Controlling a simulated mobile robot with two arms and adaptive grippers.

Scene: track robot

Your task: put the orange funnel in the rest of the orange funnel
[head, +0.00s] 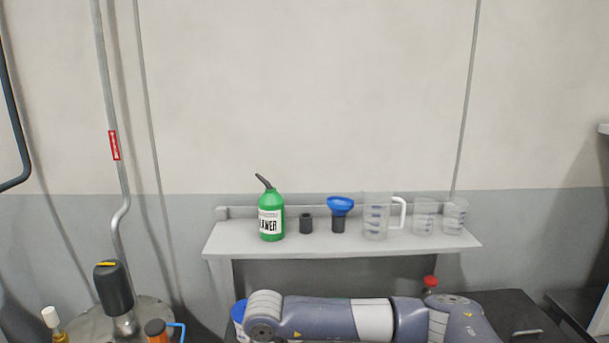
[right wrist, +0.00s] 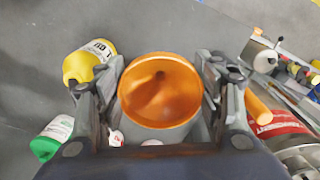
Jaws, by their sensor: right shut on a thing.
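The orange funnel (right wrist: 160,88) shows in the right wrist view, its wide mouth facing the camera. My right gripper (right wrist: 161,75) is shut on it, with a finger on each side. The funnel does not show in the head view. In the head view a small black rest (head: 306,223) stands empty on the shelf, between the green bottle and the blue funnel. Another black rest (head: 338,225) holds the blue funnel (head: 340,205). No label shows which rest belongs to the orange funnel. My left gripper is in neither view.
The grey shelf (head: 228,240) also bears a green bottle (head: 271,217), a clear jug (head: 376,217) and two clear beakers (head: 424,217). One of my arms crosses the bottom of the head view, below the shelf. A yellow bottle (right wrist: 88,62) lies beyond the right gripper.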

